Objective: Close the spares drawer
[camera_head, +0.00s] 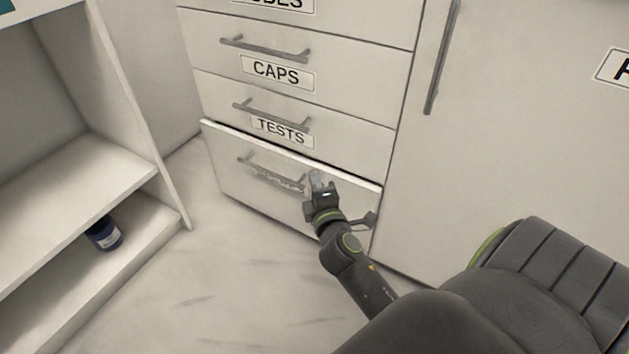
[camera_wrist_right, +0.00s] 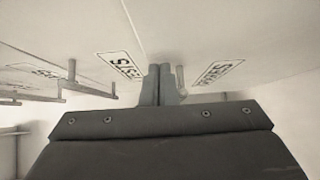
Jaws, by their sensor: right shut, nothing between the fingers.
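The spares drawer (camera_head: 225,165) is the bottom drawer of the white cabinet. Its front stands a little proud of the drawers above, so it is slightly open. Its grey bar handle (camera_head: 262,172) hides most of its label in the head view. The SPARES label (camera_wrist_right: 218,73) reads in the right wrist view. My right gripper (camera_head: 316,178) is at the right end of that handle, close to the drawer front. Its fingers (camera_wrist_right: 160,84) are shut together with nothing between them. I cannot tell whether they touch the drawer. My left gripper is not in view.
Above are the TESTS drawer (camera_head: 350,142) and the CAPS drawer (camera_head: 350,72), both flush. A tall cabinet door (camera_head: 500,130) is on the right. An open white shelf unit (camera_head: 75,185) with a dark blue bottle (camera_head: 104,234) stands left. The floor (camera_head: 200,290) in front is clear.

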